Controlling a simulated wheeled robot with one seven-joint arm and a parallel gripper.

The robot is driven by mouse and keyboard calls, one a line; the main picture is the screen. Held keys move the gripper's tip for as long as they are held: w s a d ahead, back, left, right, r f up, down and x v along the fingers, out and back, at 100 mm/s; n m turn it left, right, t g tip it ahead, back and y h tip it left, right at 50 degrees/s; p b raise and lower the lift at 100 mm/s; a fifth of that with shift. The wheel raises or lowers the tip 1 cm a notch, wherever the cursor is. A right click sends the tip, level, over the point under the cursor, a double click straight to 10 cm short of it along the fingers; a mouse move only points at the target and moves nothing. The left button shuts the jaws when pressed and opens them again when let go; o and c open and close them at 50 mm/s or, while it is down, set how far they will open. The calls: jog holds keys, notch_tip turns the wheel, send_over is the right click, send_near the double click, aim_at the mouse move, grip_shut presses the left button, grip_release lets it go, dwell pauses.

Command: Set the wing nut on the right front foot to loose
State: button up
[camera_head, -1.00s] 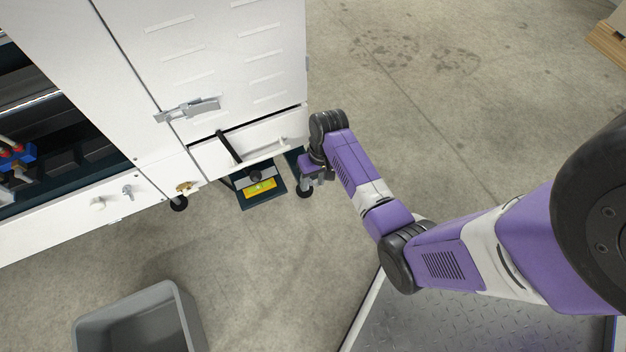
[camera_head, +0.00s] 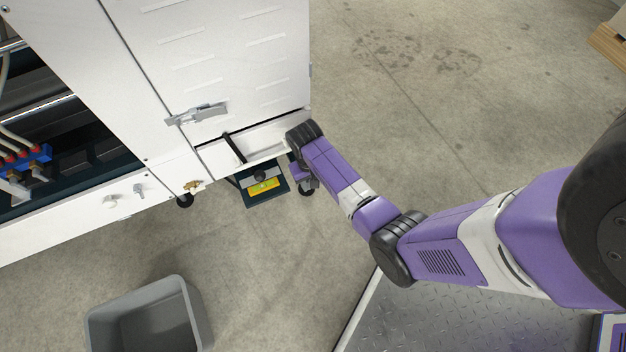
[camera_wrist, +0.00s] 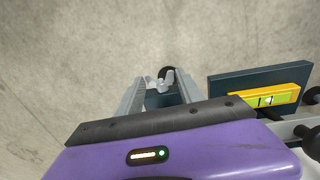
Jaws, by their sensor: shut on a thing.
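The white machine (camera_head: 225,65) stands at the upper left. Its right front foot has a black wheel or pad (camera_head: 308,190) under the machine's near right corner, partly hidden by my arm. In the wrist view a pale metal wing nut (camera_wrist: 160,84) sits between the two grey fingers of my gripper (camera_wrist: 161,88), in front of a dark round foot part (camera_wrist: 167,72). My gripper is shut on the wing nut. In the head view the fingertips and the wing nut are mostly hidden behind my wrist.
A yellow spirit level (camera_head: 264,186) lies on a dark plate (camera_head: 252,200) just left of the foot and also shows in the wrist view (camera_wrist: 265,101). A brass fitting (camera_head: 193,186) is near the left foot (camera_head: 184,201).

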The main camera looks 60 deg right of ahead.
jog(key=shift+f, duration=0.15)
dwell(0.6)
jog(key=o, duration=1.4)
jog(key=r+p, duration=0.1)
jog(key=r, duration=0.1)
jog(key=r+p, duration=0.2)
jog(key=r, duration=0.1)
jog(key=r+p, duration=0.1)
jog(key=r, duration=0.2)
jog(key=shift+w+a+p, duration=0.15)
jog(key=shift+a+p, duration=0.1)
jog(key=shift+p, duration=0.1)
jog(key=shift+f, duration=0.1)
